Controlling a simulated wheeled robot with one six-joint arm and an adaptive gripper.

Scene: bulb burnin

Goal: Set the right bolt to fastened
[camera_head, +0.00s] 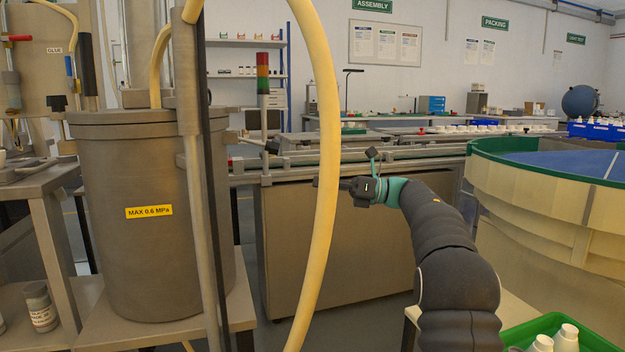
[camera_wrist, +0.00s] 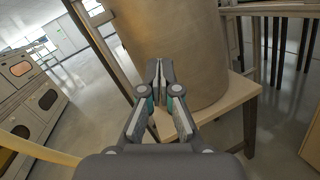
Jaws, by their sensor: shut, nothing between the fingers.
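The grey tank (camera_head: 150,220) with the "MAX 0.6 MPa" label stands on a bench at left in the head view. A black-knobbed bolt, which looks like the right bolt (camera_head: 272,147), sticks out sideways from the tank's right side near the lid, tilted outward. The left bolt (camera_head: 57,103) stands upright with its black knob above the lid rim. My gripper (camera_head: 328,183) is right of and a little below the right bolt, apart from it and partly behind the yellow hose. In the wrist view my gripper (camera_wrist: 160,68) is shut and empty, before the tank wall (camera_wrist: 175,45); no bolt is clear there.
The thick yellow hose (camera_head: 326,120) loops down in front of my gripper. A grey post (camera_head: 190,180) stands before the tank. A steel conveyor cabinet (camera_head: 375,250) is behind my arm. A large round bowl (camera_head: 530,195) and a green bin (camera_head: 510,338) are at right.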

